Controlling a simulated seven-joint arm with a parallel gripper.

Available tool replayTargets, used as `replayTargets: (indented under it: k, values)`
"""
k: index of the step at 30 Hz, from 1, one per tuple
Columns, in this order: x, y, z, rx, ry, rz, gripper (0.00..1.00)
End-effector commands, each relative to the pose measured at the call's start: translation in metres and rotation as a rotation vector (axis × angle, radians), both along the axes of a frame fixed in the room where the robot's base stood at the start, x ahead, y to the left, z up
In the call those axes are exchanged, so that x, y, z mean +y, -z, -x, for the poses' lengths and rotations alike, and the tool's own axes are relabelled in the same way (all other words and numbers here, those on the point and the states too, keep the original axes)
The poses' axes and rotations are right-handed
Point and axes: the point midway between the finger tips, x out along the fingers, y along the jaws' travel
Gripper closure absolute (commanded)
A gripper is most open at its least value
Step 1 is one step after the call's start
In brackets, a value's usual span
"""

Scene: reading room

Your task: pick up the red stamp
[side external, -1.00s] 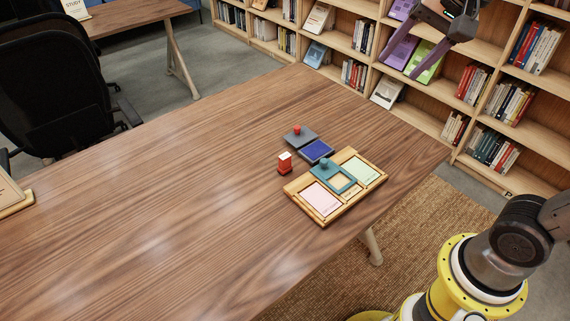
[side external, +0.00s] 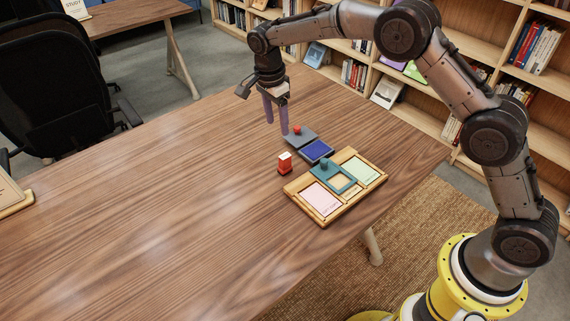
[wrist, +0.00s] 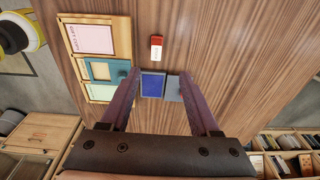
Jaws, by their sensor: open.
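The red stamp (side external: 285,168), a small red block with a white part, stands on the wooden table just left of the blue ink pad (side external: 316,151). In the wrist view the red stamp (wrist: 156,42) lies beyond my fingertips, near the top middle. My gripper (side external: 277,128) is open and empty, with purple fingers pointing down above the table, behind the stamp in the side view. In the wrist view my gripper (wrist: 158,74) has its fingers apart, with the ink pad (wrist: 152,85) showing between them.
A grey lid (side external: 301,138) with a red knob lies beside the ink pad. A wooden tray (side external: 325,221) holds pink and green cards and a teal frame (side external: 322,175) with a knob. Bookshelves stand behind.

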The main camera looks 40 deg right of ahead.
Motion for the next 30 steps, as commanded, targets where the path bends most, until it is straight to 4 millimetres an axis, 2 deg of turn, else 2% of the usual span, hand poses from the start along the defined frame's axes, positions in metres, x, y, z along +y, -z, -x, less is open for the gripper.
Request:
replayTargets:
  k: [5,13,23,30]
  values:
    - [0.001,0.023,0.002,0.014,-0.006,0.002,0.38]
    - [-0.006,0.072,0.002,0.013,-0.006,0.002,0.38]
    - [-0.011,0.098,0.003,0.012,-0.006,0.002,0.38]
    - [-0.021,0.130,0.007,0.012,-0.007,0.002,0.38]
